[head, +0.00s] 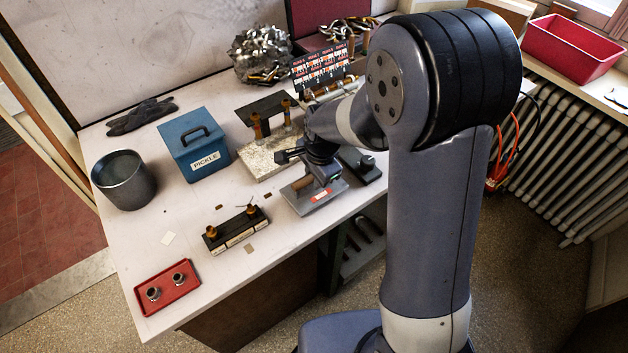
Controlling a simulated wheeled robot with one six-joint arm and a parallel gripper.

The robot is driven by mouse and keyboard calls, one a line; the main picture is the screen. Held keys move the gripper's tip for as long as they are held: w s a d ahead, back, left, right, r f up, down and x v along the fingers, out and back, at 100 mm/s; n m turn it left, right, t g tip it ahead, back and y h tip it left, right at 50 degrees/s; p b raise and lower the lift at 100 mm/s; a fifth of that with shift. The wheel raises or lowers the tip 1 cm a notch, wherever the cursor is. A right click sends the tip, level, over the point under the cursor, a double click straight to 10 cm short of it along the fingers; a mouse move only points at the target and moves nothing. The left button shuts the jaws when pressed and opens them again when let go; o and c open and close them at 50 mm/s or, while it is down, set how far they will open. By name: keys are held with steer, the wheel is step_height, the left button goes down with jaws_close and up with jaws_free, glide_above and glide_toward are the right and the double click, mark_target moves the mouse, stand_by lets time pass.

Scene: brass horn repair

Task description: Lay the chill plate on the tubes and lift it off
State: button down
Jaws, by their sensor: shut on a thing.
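The grey plate (321,205) with a brown handle and a red-and-white label, which looks like the chill plate, is near the table's front edge. My gripper (310,176) is over it, shut on the plate's brown handle; my wrist partly hides the grip. I cannot tell whether the plate rests on the table or hangs just above it. Left of it, two upright brass tubes (256,127) stand at a pale speckled block (268,160), with a dark plate (262,106) behind them. The chill plate is beside this block, apart from the tubes.
A dark rack (236,233) with brass pieces and a red tray (167,288) with two small rings lie at the front. A blue PICKLE box (192,145) and a grey pot (123,180) stand left. A dark block (360,165) sits right of the plate.

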mark_target(319, 193)
steer(key=shift+f, duration=0.95)
steer(key=shift+f, duration=0.1)
steer(key=c, duration=1.3)
jaws_free()
steer(key=shift+r, duration=0.6)
steer(key=r, duration=0.3)
steer(key=s+d+r, duration=0.1)
steer(key=r, duration=0.6)
steer(key=shift+s+d+r, duration=0.15)
steer(key=shift+s+r, duration=0.25)
